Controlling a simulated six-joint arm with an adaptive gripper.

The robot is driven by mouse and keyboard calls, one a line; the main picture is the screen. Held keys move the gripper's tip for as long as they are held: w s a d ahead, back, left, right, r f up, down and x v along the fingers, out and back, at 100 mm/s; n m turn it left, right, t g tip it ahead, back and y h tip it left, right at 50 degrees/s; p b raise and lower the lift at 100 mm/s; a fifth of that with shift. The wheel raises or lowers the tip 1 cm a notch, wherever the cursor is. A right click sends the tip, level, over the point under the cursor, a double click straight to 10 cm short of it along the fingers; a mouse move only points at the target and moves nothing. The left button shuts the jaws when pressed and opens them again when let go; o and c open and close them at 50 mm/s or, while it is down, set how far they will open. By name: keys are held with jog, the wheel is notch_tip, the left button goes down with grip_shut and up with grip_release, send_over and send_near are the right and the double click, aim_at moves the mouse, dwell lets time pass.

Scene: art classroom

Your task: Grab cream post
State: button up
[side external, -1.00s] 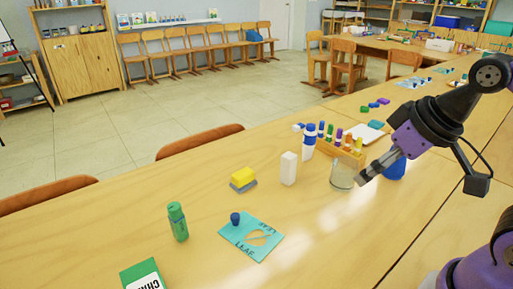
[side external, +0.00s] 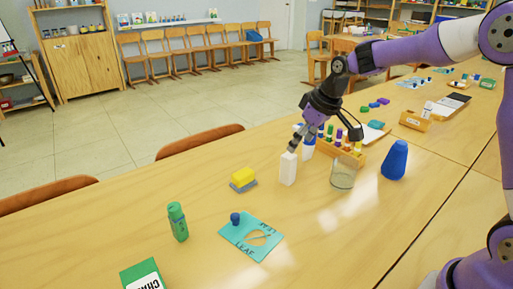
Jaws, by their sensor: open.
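The cream post (side external: 288,169) is a pale, upright block on the wooden table, near the middle of the side external view. My gripper (side external: 292,148) is at the top of the post, pointing down and slightly to the left. Its fingers are dark and small here; they look open. I cannot tell whether they touch the post or straddle its top.
A glass jar (side external: 343,173) and a rack of markers (side external: 345,151) stand right of the post. A blue cone (side external: 395,160) is further right.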

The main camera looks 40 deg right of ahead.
aim_at(286, 167)
jog(key=x, duration=1)
jog(key=shift+a+f, duration=0.1)
jog(key=shift+f, duration=0.2)
grip_shut()
